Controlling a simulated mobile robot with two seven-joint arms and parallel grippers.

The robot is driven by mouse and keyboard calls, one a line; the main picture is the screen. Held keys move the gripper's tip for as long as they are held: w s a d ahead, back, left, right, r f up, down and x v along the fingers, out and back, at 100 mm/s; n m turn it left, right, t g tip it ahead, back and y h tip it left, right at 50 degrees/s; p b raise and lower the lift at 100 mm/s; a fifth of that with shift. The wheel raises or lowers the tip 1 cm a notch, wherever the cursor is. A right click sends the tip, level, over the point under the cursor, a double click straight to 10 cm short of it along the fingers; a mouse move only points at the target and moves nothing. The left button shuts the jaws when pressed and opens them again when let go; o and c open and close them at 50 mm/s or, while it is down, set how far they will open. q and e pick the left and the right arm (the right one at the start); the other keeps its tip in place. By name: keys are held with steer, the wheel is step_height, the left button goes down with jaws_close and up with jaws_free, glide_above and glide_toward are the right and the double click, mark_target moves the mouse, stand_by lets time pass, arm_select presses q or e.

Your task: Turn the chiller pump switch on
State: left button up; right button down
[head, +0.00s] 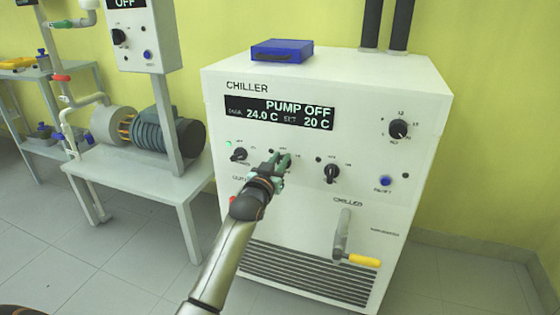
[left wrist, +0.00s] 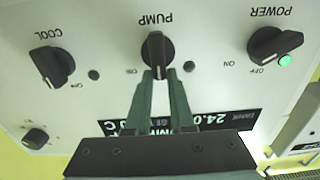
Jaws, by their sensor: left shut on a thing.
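The white chiller (head: 290,190) stands in front of me, and its display (head: 280,112) reads PUMP OFF, 24.0 C, set 20 C. My left gripper (head: 281,158) is at the middle of the knob row and hides the pump switch in the head view. In the left wrist view, which is upside down, the black pump switch (left wrist: 157,50) sits between the green fingertips (left wrist: 160,77), and the gripper is shut on it. The small lamp (left wrist: 189,66) beside it is dark. My right gripper is not in view.
The power knob (head: 239,155) has a lit green lamp (head: 229,144). The cool knob (head: 332,173) is on the other side of the gripper. A drain valve with a yellow handle (head: 362,261) sticks out below. A blue box (head: 282,50) lies on top.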

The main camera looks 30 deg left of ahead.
arm_select(q)
steer(key=shift+f, duration=0.25)
jaws_close()
